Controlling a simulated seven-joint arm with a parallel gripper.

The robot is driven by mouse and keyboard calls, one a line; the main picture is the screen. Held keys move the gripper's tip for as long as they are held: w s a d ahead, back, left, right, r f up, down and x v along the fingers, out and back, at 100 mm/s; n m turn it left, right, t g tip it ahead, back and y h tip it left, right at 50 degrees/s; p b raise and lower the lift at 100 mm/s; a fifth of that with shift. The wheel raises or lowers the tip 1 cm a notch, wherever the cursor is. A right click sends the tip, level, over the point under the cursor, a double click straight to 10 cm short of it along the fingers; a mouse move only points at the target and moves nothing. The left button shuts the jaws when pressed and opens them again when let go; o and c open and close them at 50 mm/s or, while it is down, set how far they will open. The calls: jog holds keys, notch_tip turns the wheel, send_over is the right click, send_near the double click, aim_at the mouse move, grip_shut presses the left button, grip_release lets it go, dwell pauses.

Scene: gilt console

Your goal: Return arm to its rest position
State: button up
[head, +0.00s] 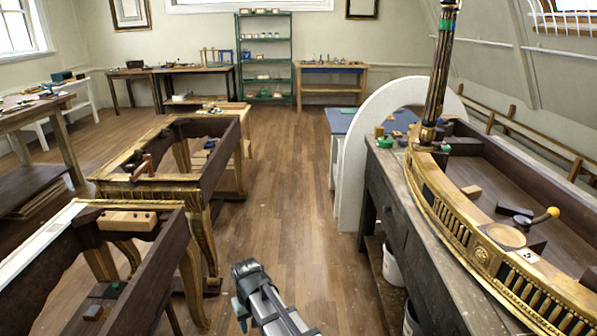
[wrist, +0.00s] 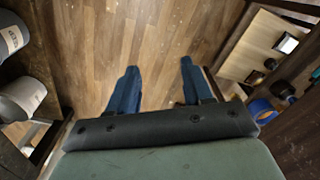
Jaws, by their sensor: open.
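My gripper (head: 241,308) is low in the head view, over the wooden floor in the aisle between the gilt frames and the gilt console. In the wrist view my gripper (wrist: 158,80) has its two blue fingers spread well apart, with only floorboards between them. It is open and holds nothing. My arm comes in from the bottom edge of the head view. The fingertips are small and partly hidden there.
The gilt console (head: 447,200) lies on a dark workbench (head: 400,205) at right. Gilt table frames (head: 150,187) stand at left. White buckets (head: 392,266) sit under the bench; a bucket (wrist: 22,97) shows in the wrist view. The aisle floor (head: 293,180) ahead is clear.

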jog(key=s+d+f+m, duration=0.1)
jog(key=d+f+m, duration=0.15)
jog(key=d, duration=0.75)
jog(key=s+d+f+m, duration=0.15)
jog(key=d+f, duration=0.25)
jog(key=d, duration=0.6)
jog(key=s+d+f+m, duration=0.2)
jog(key=d+f, duration=0.2)
jog(key=d, duration=0.6)
jog(key=s+f+g, duration=0.3)
jog(key=s+f, duration=0.7)
jog(key=s, duration=0.4)
jog(key=s+f+g, duration=0.3)
jog(key=s+f, duration=0.7)
jog(key=s, duration=0.5)
jog(key=shift+s+d+f+g, duration=0.2)
jog(key=shift+d+g, duration=0.1)
jog(key=shift+g, duration=0.1)
